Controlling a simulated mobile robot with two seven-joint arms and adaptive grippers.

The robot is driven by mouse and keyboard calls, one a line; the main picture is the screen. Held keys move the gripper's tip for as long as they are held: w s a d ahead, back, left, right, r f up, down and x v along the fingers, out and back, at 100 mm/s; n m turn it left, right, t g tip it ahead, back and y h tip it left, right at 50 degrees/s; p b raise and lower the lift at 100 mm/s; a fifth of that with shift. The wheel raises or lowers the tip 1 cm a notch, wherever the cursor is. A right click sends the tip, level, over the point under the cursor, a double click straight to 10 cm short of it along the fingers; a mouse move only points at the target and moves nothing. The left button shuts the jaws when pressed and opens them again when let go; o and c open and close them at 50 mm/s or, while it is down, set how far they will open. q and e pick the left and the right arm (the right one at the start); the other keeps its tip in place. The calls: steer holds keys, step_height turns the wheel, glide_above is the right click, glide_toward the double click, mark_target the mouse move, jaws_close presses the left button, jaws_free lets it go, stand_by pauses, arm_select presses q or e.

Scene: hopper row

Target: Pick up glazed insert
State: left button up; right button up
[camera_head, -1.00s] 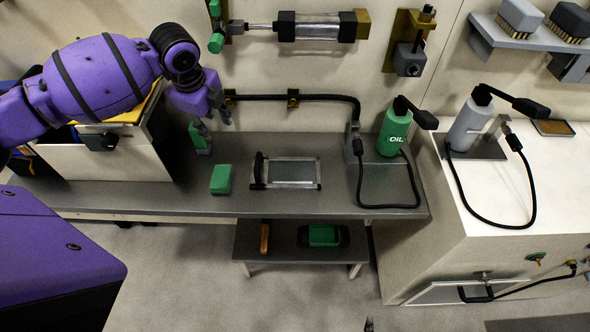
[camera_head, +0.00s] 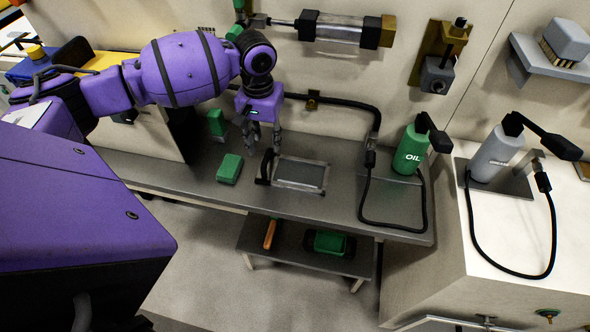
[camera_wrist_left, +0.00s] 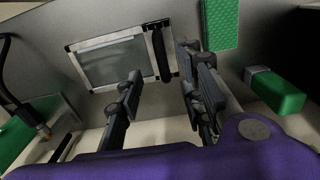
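The glazed insert (camera_head: 300,175) is a flat glass pane in a light metal frame with a black handle along its left side. It lies on the grey bench (camera_head: 340,205). My left gripper (camera_head: 264,148) hangs above the bench just behind the handle, fingers pointing down and apart. In the left wrist view, the insert (camera_wrist_left: 113,62) lies beyond the open fingers (camera_wrist_left: 160,68), and its black handle shows between the two fingertips. Nothing is held; contact with the handle does not show. My right gripper is not in view.
A green block (camera_head: 229,168) lies left of the insert, with another green piece (camera_head: 216,122) behind it. A green oil bottle (camera_head: 410,150) and black hose (camera_head: 365,205) stand right. A lower shelf (camera_head: 290,246) holds a green item (camera_head: 328,243) and an orange-handled item (camera_head: 269,235).

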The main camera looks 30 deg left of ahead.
mark_target(267, 155)
arm_select(q)
step_height(267, 155, down, 2)
steer(key=shift+s+a, duration=0.1)
steer(key=f, duration=0.5)
steer(key=shift+w+a+f, duration=0.15)
steer(key=shift+w+f, duration=0.2)
jaws_close()
steer(key=shift+r, duration=0.1)
